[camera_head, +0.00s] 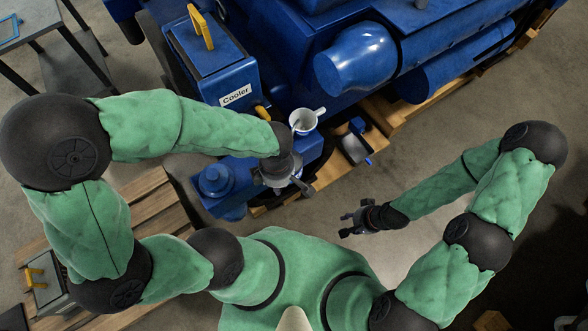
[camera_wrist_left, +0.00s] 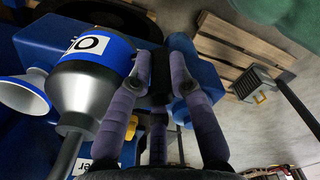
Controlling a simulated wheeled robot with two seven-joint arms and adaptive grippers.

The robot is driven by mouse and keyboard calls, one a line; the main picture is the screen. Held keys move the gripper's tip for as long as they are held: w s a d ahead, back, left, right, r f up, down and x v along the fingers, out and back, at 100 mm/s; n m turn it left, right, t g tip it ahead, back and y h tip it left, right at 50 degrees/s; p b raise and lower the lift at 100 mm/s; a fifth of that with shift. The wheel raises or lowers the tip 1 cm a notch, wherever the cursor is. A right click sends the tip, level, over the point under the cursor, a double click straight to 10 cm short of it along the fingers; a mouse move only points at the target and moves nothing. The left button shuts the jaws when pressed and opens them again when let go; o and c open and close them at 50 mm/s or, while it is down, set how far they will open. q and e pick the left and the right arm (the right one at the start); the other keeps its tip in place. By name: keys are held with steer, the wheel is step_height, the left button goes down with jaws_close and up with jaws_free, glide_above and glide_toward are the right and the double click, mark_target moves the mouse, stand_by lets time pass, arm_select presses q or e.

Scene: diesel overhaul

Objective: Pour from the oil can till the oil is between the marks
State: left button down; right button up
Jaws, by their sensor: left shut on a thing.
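My left gripper (camera_head: 285,182) is shut on the oil can. In the left wrist view the fingers (camera_wrist_left: 160,75) close around the can's dark handle. A white funnel (camera_wrist_left: 25,92) is left of the can there. No oil stream or level marks can be made out. My right gripper (camera_head: 352,223) is open and empty.
A blue box labelled Cooler (camera_head: 215,70) stands behind my left forearm. A small yellow handle (camera_head: 262,113) is left of the funnel. The blue engine (camera_head: 365,60) fills the back, on wooden pallets (camera_head: 425,105). Floor around my right gripper is clear.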

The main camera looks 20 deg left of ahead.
arm_select(q)
steer(key=shift+w+f, duration=0.15)
steer(key=shift+r+p, duration=0.7)
steer(key=shift+r, duration=0.9)
steer(key=shift+f, duration=0.1)
